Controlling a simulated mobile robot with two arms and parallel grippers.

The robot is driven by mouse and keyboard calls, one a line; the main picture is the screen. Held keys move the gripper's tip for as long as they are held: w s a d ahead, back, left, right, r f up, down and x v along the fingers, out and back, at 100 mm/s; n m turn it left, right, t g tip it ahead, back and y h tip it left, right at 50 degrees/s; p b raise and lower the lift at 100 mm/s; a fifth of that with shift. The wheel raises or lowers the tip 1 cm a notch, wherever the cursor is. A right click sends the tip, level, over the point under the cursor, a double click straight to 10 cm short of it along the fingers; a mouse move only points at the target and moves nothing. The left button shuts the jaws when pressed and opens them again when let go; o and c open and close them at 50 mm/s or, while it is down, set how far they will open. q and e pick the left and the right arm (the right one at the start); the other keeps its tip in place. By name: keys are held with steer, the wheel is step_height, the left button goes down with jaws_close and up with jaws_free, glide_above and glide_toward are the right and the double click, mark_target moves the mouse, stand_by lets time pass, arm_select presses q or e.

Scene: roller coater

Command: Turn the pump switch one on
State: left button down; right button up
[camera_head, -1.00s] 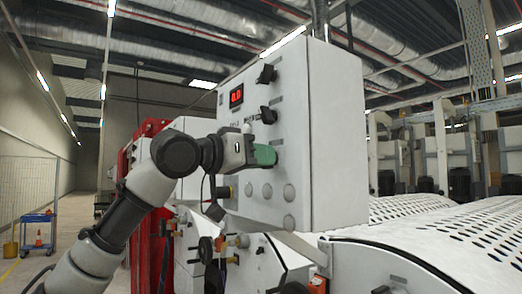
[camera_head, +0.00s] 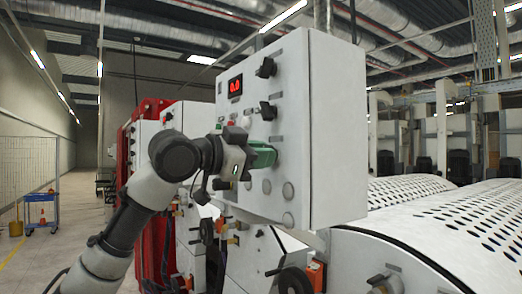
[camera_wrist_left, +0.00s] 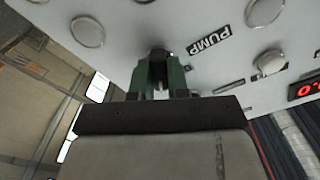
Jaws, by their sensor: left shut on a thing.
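The white control box (camera_head: 338,135) carries a red digital display (camera_head: 235,86) and black rotary switches, one at the top (camera_head: 266,68) and one below it (camera_head: 268,111). My left gripper (camera_head: 264,155) is at the panel front, below these switches, with green fingers pointing at the panel. In the left wrist view, the fingers (camera_wrist_left: 160,75) are shut on a small dark knob, the pump switch (camera_wrist_left: 158,54), beside the "PUMP" label (camera_wrist_left: 210,40). Most of the knob is hidden by the fingers, so its angle is unclear. My right gripper is not in view.
Round grey buttons (camera_head: 288,190) sit low on the panel, close to my gripper. Perforated white covers (camera_head: 440,215) extend to the right. A red machine frame (camera_head: 150,225) stands behind my left arm. A blue cart (camera_head: 42,215) stands far left on open floor.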

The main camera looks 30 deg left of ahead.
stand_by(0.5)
arm_select(q)
steer(key=c, duration=1.1)
jaws_free()
steer(key=shift+s+a, duration=0.1)
steer(key=shift+s, duration=0.05)
steer(key=b+v, duration=0.4)
steer(key=v, duration=0.6)
steer(key=shift+s, duration=0.2)
steer(key=shift+a+f, duration=0.1)
steer(key=shift+a, duration=0.05)
